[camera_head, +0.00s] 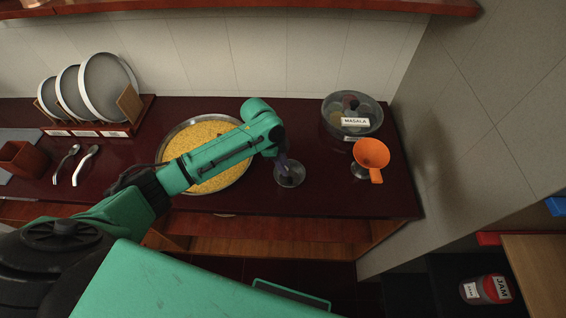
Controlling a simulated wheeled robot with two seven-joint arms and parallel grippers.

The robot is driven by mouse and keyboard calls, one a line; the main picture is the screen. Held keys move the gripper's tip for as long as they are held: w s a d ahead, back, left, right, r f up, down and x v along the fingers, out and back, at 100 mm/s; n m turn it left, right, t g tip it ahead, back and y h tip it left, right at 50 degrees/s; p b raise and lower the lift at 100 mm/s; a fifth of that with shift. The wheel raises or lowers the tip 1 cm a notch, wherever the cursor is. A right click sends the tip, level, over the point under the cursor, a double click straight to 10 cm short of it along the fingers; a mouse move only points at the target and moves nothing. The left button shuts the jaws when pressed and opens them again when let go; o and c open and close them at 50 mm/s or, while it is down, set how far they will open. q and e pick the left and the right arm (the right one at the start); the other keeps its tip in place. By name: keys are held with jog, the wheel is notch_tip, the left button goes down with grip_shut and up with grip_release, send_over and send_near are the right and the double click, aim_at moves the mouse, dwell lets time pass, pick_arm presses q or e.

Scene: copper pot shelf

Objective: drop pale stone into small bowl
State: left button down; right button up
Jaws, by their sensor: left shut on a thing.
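My left arm reaches in from the left across the dark red counter. My left gripper (283,158) points down at the small grey metal bowl (291,178), over its back part. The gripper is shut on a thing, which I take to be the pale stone. The fingers and the arm's end hide it, so its shape does not show. The bowl stands upright on the counter, and its visible inside looks empty. I cannot tell the exact height of the gripper above the bowl. My right gripper is not in view.
A wide pan of yellow grains (222,180) lies under my left arm. To the right are an orange funnel (371,153) and a round masala tin (336,128). A plate rack (142,101) and two spoons (86,164) are on the left. Counter (330,195) right of the bowl is clear.

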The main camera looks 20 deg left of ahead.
pick_arm(q)
jog(key=shift+a+r, duration=0.1)
jog(key=shift+a, duration=0.05)
jog(key=c, duration=0.7)
grip_release()
jog(key=shift+a, duration=0.2)
jog(key=shift+o, duration=0.2)
jog(key=shift+d, duration=0.2)
jog(key=shift+a+r, duration=0.1)
jog(key=shift+r, duration=0.15)
jog(key=b+v, duration=0.2)
jog(key=v, duration=1.2)
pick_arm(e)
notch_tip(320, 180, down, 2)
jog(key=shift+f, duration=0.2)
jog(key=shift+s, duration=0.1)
